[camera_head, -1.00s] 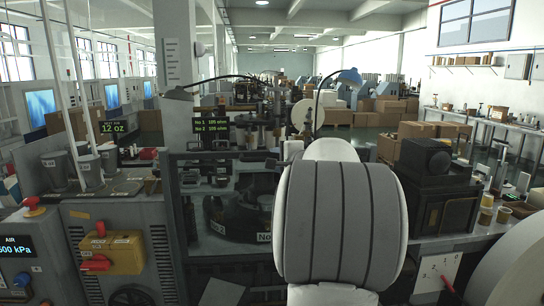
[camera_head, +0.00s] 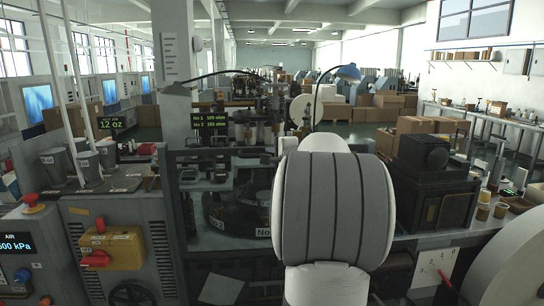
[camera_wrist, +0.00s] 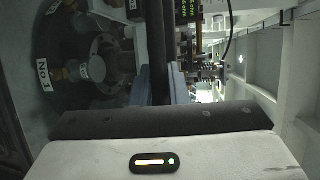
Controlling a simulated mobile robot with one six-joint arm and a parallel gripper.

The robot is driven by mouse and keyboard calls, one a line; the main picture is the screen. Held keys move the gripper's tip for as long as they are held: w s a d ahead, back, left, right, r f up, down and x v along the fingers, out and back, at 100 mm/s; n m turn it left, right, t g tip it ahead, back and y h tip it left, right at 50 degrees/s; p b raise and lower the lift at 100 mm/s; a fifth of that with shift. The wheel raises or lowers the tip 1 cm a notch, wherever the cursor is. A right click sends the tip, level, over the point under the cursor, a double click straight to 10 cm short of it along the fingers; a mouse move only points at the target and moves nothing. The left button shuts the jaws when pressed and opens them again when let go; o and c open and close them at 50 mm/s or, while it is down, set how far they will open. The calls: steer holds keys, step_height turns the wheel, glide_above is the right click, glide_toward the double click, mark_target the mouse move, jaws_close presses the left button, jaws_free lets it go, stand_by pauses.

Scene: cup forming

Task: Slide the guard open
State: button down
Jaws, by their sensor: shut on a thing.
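The guard is a dark-framed clear panel across the front of the forming machine; its top bar (camera_head: 222,152) shows left of my arm in the head view. A dark upright bar (camera_wrist: 157,45), which looks like part of the guard, runs down the wrist view. My gripper (camera_wrist: 160,88) is shut on this bar, with a grey finger on either side. In the head view my own arm hides the gripper and the right part of the guard. Behind the guard is a round dark turntable (camera_head: 238,212) with numbered stations; it also shows in the wrist view (camera_wrist: 85,60).
A grey cabinet with a yellow box and red handle (camera_head: 112,248) stands left of the machine. A black machine unit (camera_head: 425,185) stands close on the right, beside a bench with small cups (camera_head: 483,210).

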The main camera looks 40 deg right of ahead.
stand_by(0.3)
step_height(320, 180, down, 36)
steer(key=b, duration=4.1)
steer(key=shift+r+b, duration=0.1)
steer(key=shift+b, duration=0.25)
steer(key=c, duration=1.4)
jaws_free()
glide_toward(266, 250)
steer(key=p+v, duration=0.1)
steer(key=v, duration=0.1)
steer(key=shift+s+a, duration=0.1)
steer(key=shift+s, duration=0.2)
